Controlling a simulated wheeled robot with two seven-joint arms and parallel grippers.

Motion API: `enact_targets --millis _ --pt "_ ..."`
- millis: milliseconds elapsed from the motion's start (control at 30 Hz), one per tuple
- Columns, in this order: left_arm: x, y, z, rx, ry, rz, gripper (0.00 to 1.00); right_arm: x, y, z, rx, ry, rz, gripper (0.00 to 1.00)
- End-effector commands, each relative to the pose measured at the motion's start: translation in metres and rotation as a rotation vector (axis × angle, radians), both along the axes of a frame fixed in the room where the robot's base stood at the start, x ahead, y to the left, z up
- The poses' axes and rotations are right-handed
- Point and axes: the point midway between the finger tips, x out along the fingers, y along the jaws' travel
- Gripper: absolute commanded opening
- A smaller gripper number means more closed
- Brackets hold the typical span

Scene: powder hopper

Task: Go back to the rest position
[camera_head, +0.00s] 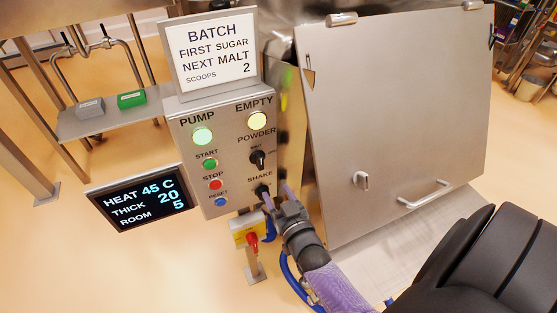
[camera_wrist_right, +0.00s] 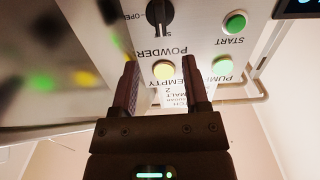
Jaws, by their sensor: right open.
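My right gripper (camera_head: 277,195) is open and empty in front of the lower right part of the grey control panel (camera_head: 232,150), close to the SHAKE knob (camera_head: 262,190). I cannot tell whether it touches the knob. In the wrist view the two dark fingers (camera_wrist_right: 160,65) stand apart with nothing held between them. The panel appears upside down there, with the POWDER knob (camera_wrist_right: 160,16), the EMPTY lamp (camera_wrist_right: 163,70) and the green START button (camera_wrist_right: 235,22) beyond the fingers. My left gripper is not in view.
A closed steel hopper lid (camera_head: 400,110) with a handle stands right of the panel. A BATCH sign (camera_head: 212,50) tops the panel; a dark display (camera_head: 140,197) juts out left. A red-and-yellow switch (camera_head: 250,237) sits below. A shelf (camera_head: 115,118) is at left. Open floor lies lower left.

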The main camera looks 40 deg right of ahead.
Motion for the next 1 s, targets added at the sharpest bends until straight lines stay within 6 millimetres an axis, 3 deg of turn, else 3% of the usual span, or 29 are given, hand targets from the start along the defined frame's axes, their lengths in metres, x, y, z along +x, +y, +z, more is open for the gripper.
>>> enact_targets --millis 400,467,533,567,600,667,700,800,900,1000 --pt "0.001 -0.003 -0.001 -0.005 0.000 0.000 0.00 -0.001 0.001 -0.003 0.002 0.009 0.003 0.59" --pt "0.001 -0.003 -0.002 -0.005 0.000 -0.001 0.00 -0.005 0.006 -0.019 0.010 0.063 0.017 0.59" --pt "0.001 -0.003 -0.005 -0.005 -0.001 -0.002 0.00 -0.020 0.020 -0.060 0.029 0.204 0.055 0.59" --pt "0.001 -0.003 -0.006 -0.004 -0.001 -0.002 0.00 -0.032 0.028 -0.084 0.039 0.289 0.076 0.59" --pt "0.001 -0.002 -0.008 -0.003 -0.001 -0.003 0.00 -0.053 0.040 -0.119 0.050 0.421 0.110 0.59" --pt "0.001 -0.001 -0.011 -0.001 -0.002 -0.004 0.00 -0.094 0.057 -0.168 0.061 0.629 0.162 0.59" --pt "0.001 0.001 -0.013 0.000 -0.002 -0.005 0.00 -0.125 0.066 -0.197 0.063 0.765 0.193 0.59" --pt "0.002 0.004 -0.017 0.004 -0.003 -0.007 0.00 -0.208 0.080 -0.249 0.053 1.079 0.261 0.59" --pt "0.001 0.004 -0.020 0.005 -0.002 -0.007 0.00 -0.280 0.083 -0.275 0.028 1.322 0.308 0.59" --pt "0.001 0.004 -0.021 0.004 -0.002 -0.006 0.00 -0.327 0.081 -0.284 0.007 1.473 0.333 0.59"
